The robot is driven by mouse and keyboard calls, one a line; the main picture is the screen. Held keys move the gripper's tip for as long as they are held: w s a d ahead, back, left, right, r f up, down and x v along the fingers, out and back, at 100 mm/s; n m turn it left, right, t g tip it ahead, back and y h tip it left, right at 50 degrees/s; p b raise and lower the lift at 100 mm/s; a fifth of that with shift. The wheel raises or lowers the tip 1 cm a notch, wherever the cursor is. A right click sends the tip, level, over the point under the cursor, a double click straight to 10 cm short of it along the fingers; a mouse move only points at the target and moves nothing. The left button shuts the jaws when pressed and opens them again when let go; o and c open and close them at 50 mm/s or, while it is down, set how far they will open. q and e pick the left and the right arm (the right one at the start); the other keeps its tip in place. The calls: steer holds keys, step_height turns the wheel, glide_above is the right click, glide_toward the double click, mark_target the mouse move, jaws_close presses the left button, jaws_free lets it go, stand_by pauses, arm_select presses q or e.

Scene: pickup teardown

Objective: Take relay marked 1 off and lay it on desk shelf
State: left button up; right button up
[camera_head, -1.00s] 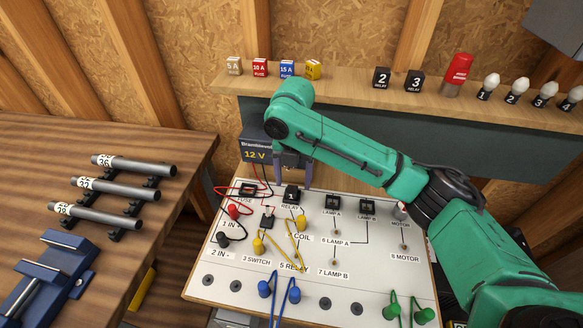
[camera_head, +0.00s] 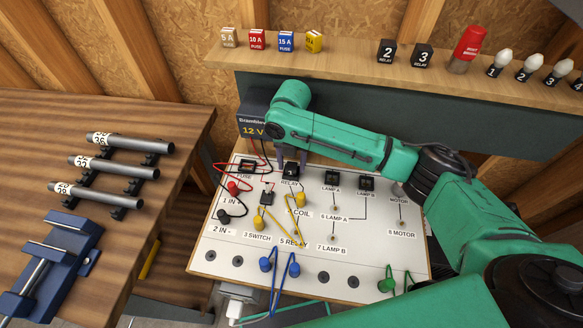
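The relay marked 1 (camera_head: 291,170) is a small black block upright in its place on the white circuit board (camera_head: 345,270), above the RELAY label. My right gripper (camera_head: 291,162) points down over it from behind, one finger to each side of its top. The fingers look open, with the relay's face showing between and below them; any contact is hard to see. The desk shelf (camera_head: 360,62) is the wooden ledge along the back. It holds relays marked 2 (camera_head: 387,51) and 3 (camera_head: 422,55). My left gripper is not in view.
Several fuses (camera_head: 257,39) stand at the shelf's left, and a red lamp (camera_head: 466,48) and several bulbs at its right. The shelf is bare between the yellow fuse and relay 2. A 12 V battery (camera_head: 250,124) and red, yellow and blue leads are near the gripper.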

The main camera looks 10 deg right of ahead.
mark_target(291, 165)
jaws_close()
steer(key=shift+w+r+b, duration=0.1)
steer(key=shift+r+b, duration=0.2)
steer(key=shift+r, duration=0.2)
step_height(291, 165, up, 2)
steer(key=shift+r+b, duration=0.2)
steer(key=shift+b, duration=0.25)
steer(key=s+d+b, duration=0.1)
steer(key=s+d, duration=0.2)
steer(key=d, duration=0.1)
steer(key=s+d+b, duration=0.1)
steer(key=s+d, duration=0.2)
steer(key=d, duration=0.2)
steer(key=s+d+b, duration=0.1)
steer(key=s+d, duration=0.3)
steer(key=d, duration=0.1)
steer(key=shift+d, duration=0.25)
steer(key=shift+s+d+r, duration=0.1)
steer(key=shift+s+d, duration=0.05)
steer(key=shift+d, duration=0.05)
